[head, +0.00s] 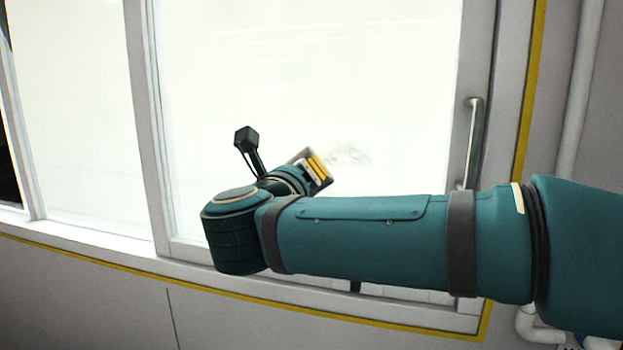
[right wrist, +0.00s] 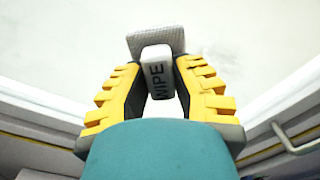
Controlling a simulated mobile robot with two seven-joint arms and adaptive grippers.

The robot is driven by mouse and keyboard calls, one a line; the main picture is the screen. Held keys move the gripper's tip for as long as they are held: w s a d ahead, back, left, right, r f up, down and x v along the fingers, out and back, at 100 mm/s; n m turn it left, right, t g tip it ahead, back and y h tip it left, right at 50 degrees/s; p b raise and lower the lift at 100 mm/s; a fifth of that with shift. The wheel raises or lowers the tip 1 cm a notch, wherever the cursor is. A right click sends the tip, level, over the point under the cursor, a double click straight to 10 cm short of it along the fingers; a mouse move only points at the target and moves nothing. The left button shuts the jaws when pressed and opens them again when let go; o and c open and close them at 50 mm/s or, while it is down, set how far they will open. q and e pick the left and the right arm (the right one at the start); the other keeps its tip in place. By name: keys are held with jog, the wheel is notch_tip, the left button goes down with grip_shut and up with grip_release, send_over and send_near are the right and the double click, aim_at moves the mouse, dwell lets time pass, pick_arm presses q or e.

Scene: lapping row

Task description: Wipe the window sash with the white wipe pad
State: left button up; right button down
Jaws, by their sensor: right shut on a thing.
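The window sash (head: 310,90) is a large bright pane in a white frame, with a grey smudge (head: 349,155) on the glass just right of my right gripper. My right gripper (head: 318,168) is at the lower middle of the pane, at the end of my teal arm. In the right wrist view its yellow fingers are shut on the white wipe pad (right wrist: 157,72), whose handle reads "WIPE". The pad's flat textured head (right wrist: 155,40) faces the glass; I cannot tell whether it touches. In the head view the pad is mostly hidden by the gripper. My left gripper is not in view.
A metal pull handle (head: 473,140) stands on the sash's right stile; it also shows in the right wrist view (right wrist: 297,138). A yellow strip (head: 530,80) borders the window frame. White pipes (head: 580,80) run down the wall at the right. My forearm crosses the lower sash.

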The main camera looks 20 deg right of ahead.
jog(key=shift+r+p, duration=0.4)
jog(key=shift+r, duration=0.45)
jog(key=shift+s+d+f+b, duration=0.1)
jog(key=shift+s+d+b, duration=0.25)
jog(key=shift+d+b, duration=0.2)
jog(key=shift+s+d+b, duration=0.45)
jog(key=shift+s+d, duration=0.15)
jog(key=shift+d, duration=0.3)
jog(key=shift+s+d+b, duration=0.4)
jog(key=shift+s+d, duration=0.2)
jog(key=shift+d, duration=0.25)
jog(key=shift+s+d+b, duration=0.35)
jog(key=shift+s+d, duration=0.2)
jog(key=shift+d, duration=0.25)
jog(key=shift+s+d+b, duration=0.35)
jog(key=shift+s+d, duration=0.15)
jog(key=shift+d, duration=0.3)
jog(key=shift+s+d, duration=0.55)
jog(key=shift+d, duration=0.2)
jog(key=v, duration=0.6)
jog(key=shift+a, duration=0.15)
